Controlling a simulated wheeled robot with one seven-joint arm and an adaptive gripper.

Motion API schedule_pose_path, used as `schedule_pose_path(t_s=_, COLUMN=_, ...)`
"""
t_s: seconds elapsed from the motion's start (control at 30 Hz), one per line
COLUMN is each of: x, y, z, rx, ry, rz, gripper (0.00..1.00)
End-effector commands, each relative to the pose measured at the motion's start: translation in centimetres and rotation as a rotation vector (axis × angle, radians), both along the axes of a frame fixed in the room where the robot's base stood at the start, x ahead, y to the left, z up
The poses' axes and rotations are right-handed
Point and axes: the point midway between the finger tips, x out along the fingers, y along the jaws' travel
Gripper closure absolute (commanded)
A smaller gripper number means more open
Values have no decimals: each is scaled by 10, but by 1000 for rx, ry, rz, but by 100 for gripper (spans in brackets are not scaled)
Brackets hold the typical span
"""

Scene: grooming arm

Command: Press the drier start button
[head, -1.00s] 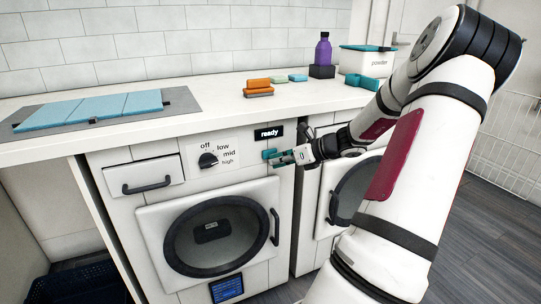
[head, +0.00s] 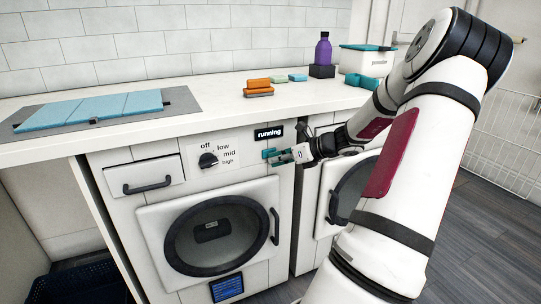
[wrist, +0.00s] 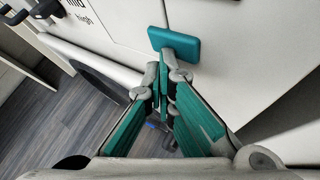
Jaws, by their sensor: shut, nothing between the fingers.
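The drier (head: 110,215) is the white front-loading machine under the counter, with its round-windowed door (head: 219,236) shut. Its display (head: 269,133) reads "running". The teal start button (head: 267,153) sits just below the display; it also shows as a teal block in the wrist view (wrist: 174,45). My gripper (head: 277,157) is shut and empty, its fingertips at the button's right side. In the wrist view the closed fingertips (wrist: 174,78) are right at the button's lower edge; I cannot tell whether they touch it.
A dial (head: 208,160) marked off, low, mid and high is left of the button. A second machine (head: 310,215) stands to the right, partly behind my arm.

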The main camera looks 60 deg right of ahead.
Motion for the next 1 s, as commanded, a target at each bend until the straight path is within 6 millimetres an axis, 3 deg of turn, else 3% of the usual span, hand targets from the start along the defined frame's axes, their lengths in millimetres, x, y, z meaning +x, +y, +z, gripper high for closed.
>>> schedule_pose_path(t_s=1.0, x=-25, y=15, z=1, rx=2, ry=1, rz=-1, gripper=100)
